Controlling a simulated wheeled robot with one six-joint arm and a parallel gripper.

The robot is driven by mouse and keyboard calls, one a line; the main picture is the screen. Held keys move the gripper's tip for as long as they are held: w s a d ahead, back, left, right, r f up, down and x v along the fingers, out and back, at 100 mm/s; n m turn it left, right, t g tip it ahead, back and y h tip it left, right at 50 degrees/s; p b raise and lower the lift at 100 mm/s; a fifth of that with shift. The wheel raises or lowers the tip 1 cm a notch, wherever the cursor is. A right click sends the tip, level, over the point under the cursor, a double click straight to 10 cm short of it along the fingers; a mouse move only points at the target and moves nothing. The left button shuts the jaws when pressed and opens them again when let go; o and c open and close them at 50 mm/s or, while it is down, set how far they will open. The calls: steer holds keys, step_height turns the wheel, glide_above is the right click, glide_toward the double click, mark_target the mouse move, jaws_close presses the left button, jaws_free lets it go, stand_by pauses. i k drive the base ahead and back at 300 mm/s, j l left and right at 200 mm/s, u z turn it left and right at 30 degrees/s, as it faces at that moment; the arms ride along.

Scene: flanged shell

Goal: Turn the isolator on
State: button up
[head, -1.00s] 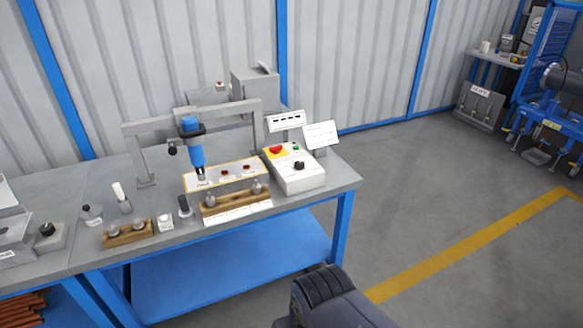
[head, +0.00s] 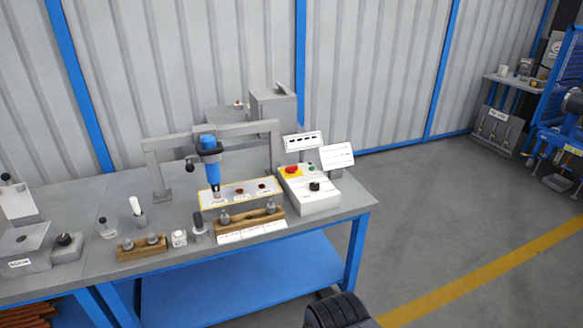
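A white control box (head: 308,194) stands at the right end of the bench top. On its top are a black rotary knob (head: 314,186), a red mushroom button on a yellow plate (head: 291,171) and a small green button (head: 311,167). Another black knob (head: 64,239) sits on a grey box at the bench's left. No readable label shows which knob is the isolator, and the knobs' settings are too small to tell. A dark, ribbed part of my own arm shows at the bottom edge, apart from the bench. My gripper is not in view.
The grey bench (head: 180,212) has blue legs and a lower shelf. A blue tool (head: 209,158) hangs in a grey frame left of the box. Wooden blocks with knobs (head: 238,224), small bottles and sign plates (head: 338,155) crowd the top.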

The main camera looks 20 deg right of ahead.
mark_target(292, 169)
steer(key=i+l, duration=0.15)
steer(key=i, duration=0.45)
steer(key=i+l, duration=0.1)
steer(key=i, duration=0.55)
steer(key=l+z, duration=0.05)
